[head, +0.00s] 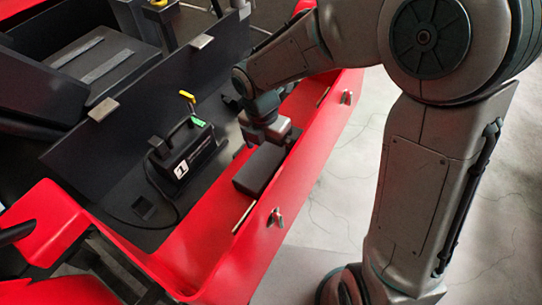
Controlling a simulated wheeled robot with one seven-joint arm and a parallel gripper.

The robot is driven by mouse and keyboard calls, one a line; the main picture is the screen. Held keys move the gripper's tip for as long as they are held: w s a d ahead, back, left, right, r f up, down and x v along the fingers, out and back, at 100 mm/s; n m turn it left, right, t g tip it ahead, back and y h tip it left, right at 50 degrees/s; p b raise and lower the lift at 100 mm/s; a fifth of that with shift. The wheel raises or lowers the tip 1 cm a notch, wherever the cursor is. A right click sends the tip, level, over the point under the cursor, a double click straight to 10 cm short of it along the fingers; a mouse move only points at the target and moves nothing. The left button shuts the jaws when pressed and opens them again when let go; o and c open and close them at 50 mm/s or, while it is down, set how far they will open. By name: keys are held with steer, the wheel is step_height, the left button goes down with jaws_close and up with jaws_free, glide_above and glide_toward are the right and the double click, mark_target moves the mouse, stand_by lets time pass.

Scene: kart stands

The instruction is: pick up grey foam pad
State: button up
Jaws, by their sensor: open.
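A dark grey block-shaped pad (259,169), which looks like the foam pad, lies in the red kart's side tray, against the inside of the red outer wall. My gripper (262,143) is just above its far end, pointing down. The jaws are open, but the fingers are small and dark here, and I cannot tell whether they touch the pad. The far end of the pad is partly hidden by the gripper.
A black box with a handle and a "1" label (183,163) stands left of the pad, with a cable. A yellow-and-green item (190,104) is by its handle. The red wall (314,150) edges the tray. A black upright panel (150,92) borders the tray's left side.

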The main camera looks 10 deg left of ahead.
step_height(320, 180, down, 2)
steer(key=shift+d+f, duration=0.15)
steer(key=c, duration=1.1)
steer(key=shift+o, duration=0.2)
